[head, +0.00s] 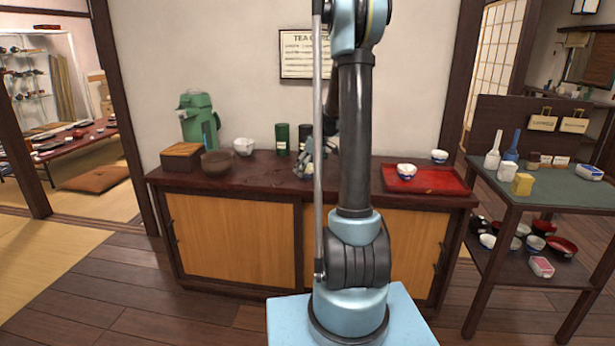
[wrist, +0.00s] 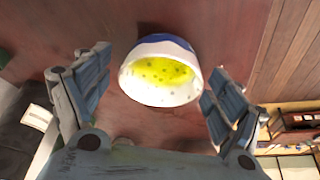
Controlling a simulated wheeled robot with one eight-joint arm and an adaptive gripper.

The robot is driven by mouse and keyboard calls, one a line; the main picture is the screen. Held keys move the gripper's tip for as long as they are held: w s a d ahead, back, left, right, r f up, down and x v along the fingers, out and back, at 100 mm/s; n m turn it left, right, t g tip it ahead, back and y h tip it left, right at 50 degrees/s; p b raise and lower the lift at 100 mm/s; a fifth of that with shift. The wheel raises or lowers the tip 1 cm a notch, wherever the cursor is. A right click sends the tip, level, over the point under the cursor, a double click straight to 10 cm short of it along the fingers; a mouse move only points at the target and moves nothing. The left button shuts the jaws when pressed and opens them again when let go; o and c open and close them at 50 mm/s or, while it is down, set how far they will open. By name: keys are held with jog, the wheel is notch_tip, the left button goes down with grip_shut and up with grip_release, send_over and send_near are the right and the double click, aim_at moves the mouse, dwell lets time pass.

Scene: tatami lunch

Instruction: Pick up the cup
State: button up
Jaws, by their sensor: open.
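In the wrist view a white cup (wrist: 160,88) with a blue band and speckled yellow-green inside is on the dark red-brown counter top. My gripper (wrist: 158,80) is open, with one finger to the left of the cup and one to the right. A gap shows between each finger and the cup. In the head view my gripper (head: 308,164) is low over the middle of the counter (head: 265,178). The cup there is mostly hidden by the gripper and my arm.
Left of my gripper stand a green flask (head: 197,122), a wooden box (head: 181,157), a brown bowl (head: 217,163) and a white bowl (head: 243,146). Green canister (head: 282,138) stands close behind. A red tray (head: 440,183) with a small cup (head: 406,170) lies right.

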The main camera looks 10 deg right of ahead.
jog(key=shift+c, duration=0.2)
jog(key=c, duration=1.2)
jog(key=shift+r, duration=0.2)
